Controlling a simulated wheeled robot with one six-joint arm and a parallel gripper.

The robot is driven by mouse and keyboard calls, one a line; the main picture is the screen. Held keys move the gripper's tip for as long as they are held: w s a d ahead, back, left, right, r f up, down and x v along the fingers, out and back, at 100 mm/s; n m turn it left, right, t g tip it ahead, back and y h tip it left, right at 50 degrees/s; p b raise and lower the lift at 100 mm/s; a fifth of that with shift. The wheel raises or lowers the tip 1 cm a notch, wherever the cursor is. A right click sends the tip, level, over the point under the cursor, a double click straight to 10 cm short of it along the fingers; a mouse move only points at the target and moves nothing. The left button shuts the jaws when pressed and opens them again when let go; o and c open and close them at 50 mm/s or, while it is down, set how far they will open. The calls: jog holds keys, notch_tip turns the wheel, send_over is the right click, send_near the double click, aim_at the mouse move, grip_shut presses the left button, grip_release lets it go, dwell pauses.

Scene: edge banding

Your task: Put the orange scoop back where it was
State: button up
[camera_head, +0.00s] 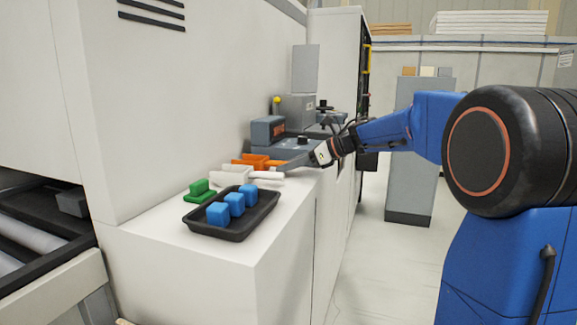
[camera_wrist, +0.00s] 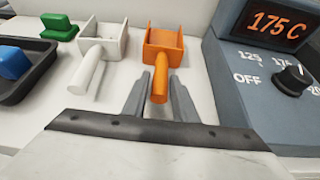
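The orange scoop (camera_head: 247,160) rests on the white counter beside the white scoop. In the wrist view the orange scoop (camera_wrist: 164,46) has its box end away from me and its handle pointing toward me. My gripper (camera_wrist: 160,76) has its two grey fingers apart, one on each side of the handle, with a thin gap showing at each side. In the head view my gripper (camera_head: 277,168) reaches in low over the counter from the right. Whether the fingers are level with the handle or above it is hard to tell.
The white scoop (camera_wrist: 102,44) lies just left of the orange one. A grey control box (camera_wrist: 262,70) reading 175 C stands close on the right. A green block (camera_head: 199,189) and a black tray (camera_head: 257,217) with blue blocks are nearer the counter's front.

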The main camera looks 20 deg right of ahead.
jog(key=shift+o, duration=0.5)
jog(key=shift+r, duration=0.2)
jog(key=v, duration=1.2)
jog(key=shift+a, duration=0.1)
